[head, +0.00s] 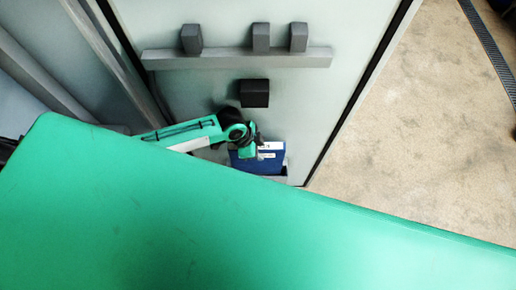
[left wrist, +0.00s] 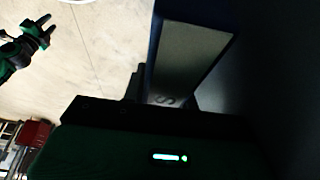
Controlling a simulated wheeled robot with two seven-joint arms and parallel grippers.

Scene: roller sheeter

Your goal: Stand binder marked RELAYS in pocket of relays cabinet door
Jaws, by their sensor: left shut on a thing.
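The blue binder (head: 258,165) stands at the lower part of the pale cabinet door (head: 215,100), at a grey pocket (head: 284,180). Its lower part is hidden. My left gripper (head: 257,147) is shut on the binder's upper part. In the left wrist view the binder's pale label (left wrist: 190,60) shows close up, with a letter S legible; the rest of the word is not. I cannot tell whether the binder rests on the pocket floor. My right gripper (left wrist: 42,32) shows in the left wrist view, its fingers apart and empty, away from the binder.
A rail (head: 235,58) with three grey blocks and a dark box (head: 255,93) stick out from the door above the binder. A large green surface fills the lower head view and hides what is below. Bare floor (head: 420,130) lies right of the door.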

